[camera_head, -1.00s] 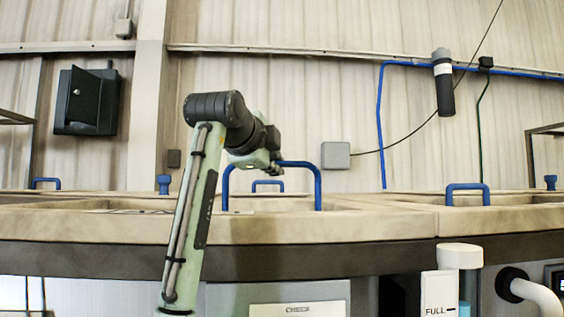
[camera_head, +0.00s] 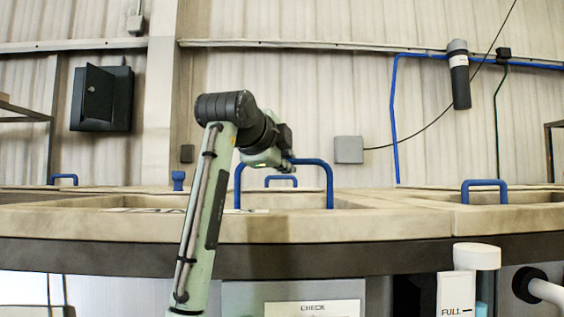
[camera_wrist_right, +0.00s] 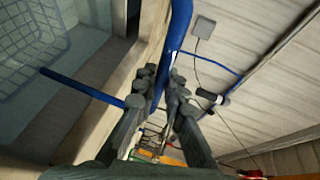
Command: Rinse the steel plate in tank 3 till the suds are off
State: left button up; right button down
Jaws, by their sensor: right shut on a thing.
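My right gripper (camera_head: 289,168) is shut on the top bar of a tall blue hoop handle (camera_head: 331,188) that stands up from the middle tank (camera_head: 290,227). In the right wrist view the blue bar (camera_wrist_right: 179,28) runs between the two dark fingers (camera_wrist_right: 158,90). Another blue bar (camera_wrist_right: 80,87) sticks out to the left there. No steel plate or suds can be made out; the tank's inside is hidden behind its front rim in the head view. I read no tank number. My left gripper is not in view.
A wire basket (camera_wrist_right: 25,45) sits in a water-filled tank in the wrist view. Smaller blue handles stand at the right tank (camera_head: 484,184), at the left (camera_head: 65,178) and behind the hoop (camera_head: 281,179). A gauge marked FULL (camera_head: 455,293) and a CHECK panel (camera_head: 312,307) are in front.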

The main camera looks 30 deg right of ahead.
jog(key=shift+r, duration=0.15)
jog(key=shift+s+d, duration=0.65)
jog(key=shift+d, duration=0.35)
jog(key=shift+w+a+p, duration=0.3)
jog(key=shift+w+a, duration=0.1)
jog(key=shift+a, duration=0.25)
jog(key=shift+w+a+p, duration=0.25)
jog(key=shift+w+a, duration=0.15)
jog(key=shift+a, duration=0.3)
jog(key=shift+w+a+p, duration=0.3)
jog(key=shift+w+a, duration=0.1)
jog(key=shift+a, duration=0.25)
jog(key=shift+s+d, duration=0.3)
jog(key=shift+d, duration=0.2)
jog(key=shift+s+d, duration=0.25)
jog(key=shift+d, duration=0.2)
notch_tip(320, 180, up, 22)
jog(key=p, duration=1.1)
